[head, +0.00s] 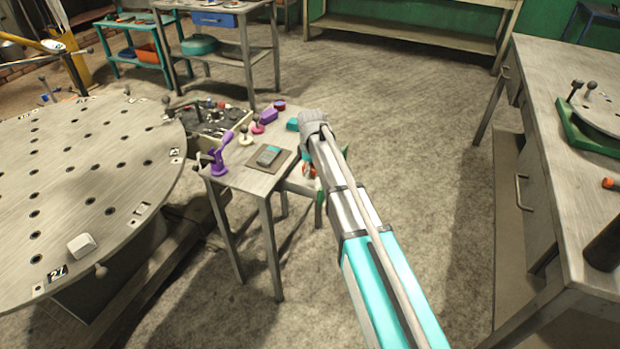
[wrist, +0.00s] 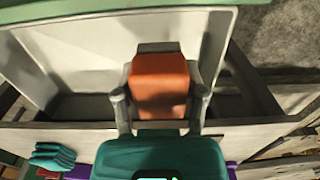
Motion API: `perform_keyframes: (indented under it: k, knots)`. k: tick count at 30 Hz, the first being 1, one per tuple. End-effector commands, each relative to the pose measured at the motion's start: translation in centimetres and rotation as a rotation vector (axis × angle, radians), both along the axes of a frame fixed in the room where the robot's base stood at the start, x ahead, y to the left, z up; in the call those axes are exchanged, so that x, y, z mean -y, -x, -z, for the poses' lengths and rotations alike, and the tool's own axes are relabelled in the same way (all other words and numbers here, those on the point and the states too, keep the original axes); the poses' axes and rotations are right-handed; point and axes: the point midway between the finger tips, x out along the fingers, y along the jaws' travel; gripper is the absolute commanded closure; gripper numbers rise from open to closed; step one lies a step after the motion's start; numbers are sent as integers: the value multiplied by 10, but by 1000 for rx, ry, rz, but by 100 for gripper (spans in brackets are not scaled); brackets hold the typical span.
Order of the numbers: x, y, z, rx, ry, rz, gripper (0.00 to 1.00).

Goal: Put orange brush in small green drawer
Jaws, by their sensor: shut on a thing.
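My gripper (wrist: 160,108) is shut on the orange brush (wrist: 160,85), with one finger on each side of it. A grey end of the brush shows beyond the orange part. The brush is over the open drawer (wrist: 75,50), which has pale grey inner walls and a green outer edge. I cannot tell whether the brush touches the drawer. In the head view the drawer (head: 300,186) sticks out from the right side of the small table, and my arm hides most of it and the gripper.
The small grey table (head: 232,178) holds a purple clamp-like thing (head: 220,160), a teal block on a brown board (head: 268,155) and several small items. A round perforated table (head: 80,180) stands left. A workbench (head: 570,90) stands right. The floor between is clear.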

Motion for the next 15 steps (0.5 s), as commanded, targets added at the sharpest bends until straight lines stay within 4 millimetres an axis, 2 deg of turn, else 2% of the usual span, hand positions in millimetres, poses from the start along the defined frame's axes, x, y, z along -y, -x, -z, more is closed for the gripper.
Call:
perform_keyframes:
  k: [7,15]
  knots:
    - [-3,-9,14,0,0,0,90]
    - [-2,-8,36,0,0,1,90]
